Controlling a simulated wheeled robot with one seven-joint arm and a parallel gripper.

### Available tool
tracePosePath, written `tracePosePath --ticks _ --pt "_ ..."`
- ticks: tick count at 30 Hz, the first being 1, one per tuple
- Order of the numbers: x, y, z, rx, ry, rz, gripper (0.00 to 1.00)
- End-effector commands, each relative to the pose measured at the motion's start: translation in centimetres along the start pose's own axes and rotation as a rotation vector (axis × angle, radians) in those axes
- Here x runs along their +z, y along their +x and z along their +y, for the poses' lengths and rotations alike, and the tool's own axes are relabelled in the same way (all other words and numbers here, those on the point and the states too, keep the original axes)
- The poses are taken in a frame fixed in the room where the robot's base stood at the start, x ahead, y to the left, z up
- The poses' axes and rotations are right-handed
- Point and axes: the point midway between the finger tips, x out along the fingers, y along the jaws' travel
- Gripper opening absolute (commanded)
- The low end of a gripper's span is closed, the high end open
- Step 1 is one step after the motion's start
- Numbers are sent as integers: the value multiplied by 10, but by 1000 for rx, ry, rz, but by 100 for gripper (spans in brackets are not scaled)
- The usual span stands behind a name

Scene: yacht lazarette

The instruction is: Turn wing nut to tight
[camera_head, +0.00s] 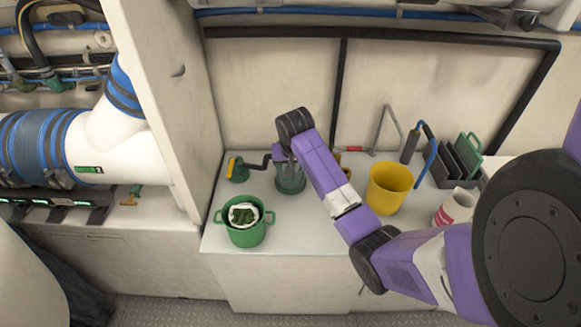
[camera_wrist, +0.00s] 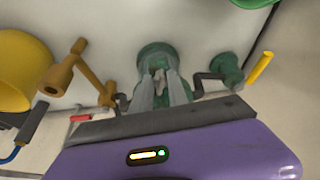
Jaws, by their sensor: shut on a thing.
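The wing nut (camera_wrist: 158,76) shows in the wrist view as a small pale piece between my fingers, on top of a dark green cylindrical housing (camera_wrist: 157,52). The housing also stands on the white counter in the head view (camera_head: 290,184). My gripper (camera_wrist: 161,84) points down at the housing and is shut on the wing nut. In the head view my purple arm reaches over the counter and its wrist hides the nut. The nut's exact angle is hard to tell.
A green pot (camera_head: 246,234) holding a white-rimmed item stands front left. A green fitting with a yellow handle (camera_head: 237,170) is left of the housing. A bronze-coloured crank-like fitting (camera_wrist: 84,72), yellow bucket (camera_head: 389,188) and grey rack (camera_head: 457,172) stand to the other side.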

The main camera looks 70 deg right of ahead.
Motion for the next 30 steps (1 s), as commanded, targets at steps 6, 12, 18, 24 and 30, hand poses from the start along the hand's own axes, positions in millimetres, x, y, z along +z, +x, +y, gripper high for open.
tracePosePath --ticks 6,12,18,24,30 --pt "0 0 1 1 0 1 0" --pt "-1 0 1 1 1 1 0" --pt "-1 0 1 1 1 1 0" --pt "-1 0 1 1 1 1 34" --pt "0 0 0 1 0 1 46"
